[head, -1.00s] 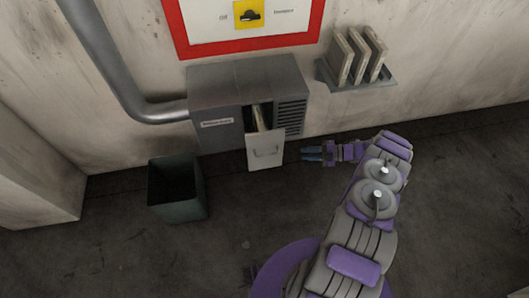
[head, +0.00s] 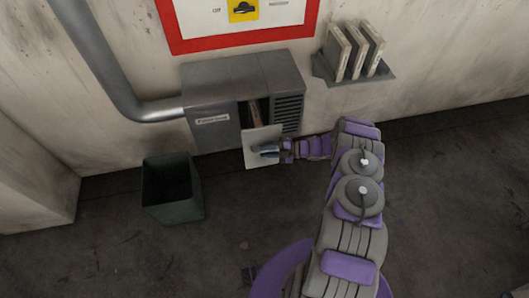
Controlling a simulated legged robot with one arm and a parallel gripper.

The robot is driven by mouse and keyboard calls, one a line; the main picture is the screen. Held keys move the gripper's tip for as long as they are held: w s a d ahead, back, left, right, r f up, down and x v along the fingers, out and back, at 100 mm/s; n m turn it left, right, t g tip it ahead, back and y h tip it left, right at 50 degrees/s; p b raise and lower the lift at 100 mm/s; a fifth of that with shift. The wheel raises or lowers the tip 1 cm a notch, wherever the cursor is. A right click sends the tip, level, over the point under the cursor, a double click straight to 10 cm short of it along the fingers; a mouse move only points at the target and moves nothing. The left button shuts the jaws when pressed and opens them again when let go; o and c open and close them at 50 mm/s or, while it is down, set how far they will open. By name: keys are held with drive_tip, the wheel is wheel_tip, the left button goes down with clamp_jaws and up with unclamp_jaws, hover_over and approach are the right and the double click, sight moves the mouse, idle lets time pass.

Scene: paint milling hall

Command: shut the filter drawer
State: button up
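The filter drawer (head: 255,134) has a pale front and sticks out from the grey filter box (head: 208,98) on the wall. A brownish filter shows inside the open drawer behind its front. My gripper (head: 258,150) is in front of the drawer front, over the place where its handle was visible. The fingers hide the handle. I cannot tell whether they touch it or how far apart they are.
A dark green bin (head: 172,188) stands on the floor left of the drawer. A wall shelf (head: 350,80) at the right holds several filter panels (head: 337,50). A grey pipe (head: 92,50) runs into the box's left side. The floor at the right is clear.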

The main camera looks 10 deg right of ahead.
drive_tip(key=shift+w+a+f, duration=0.1)
drive_tip(key=shift+w+a, duration=0.05)
drive_tip(key=shift+a, duration=0.3)
clamp_jaws()
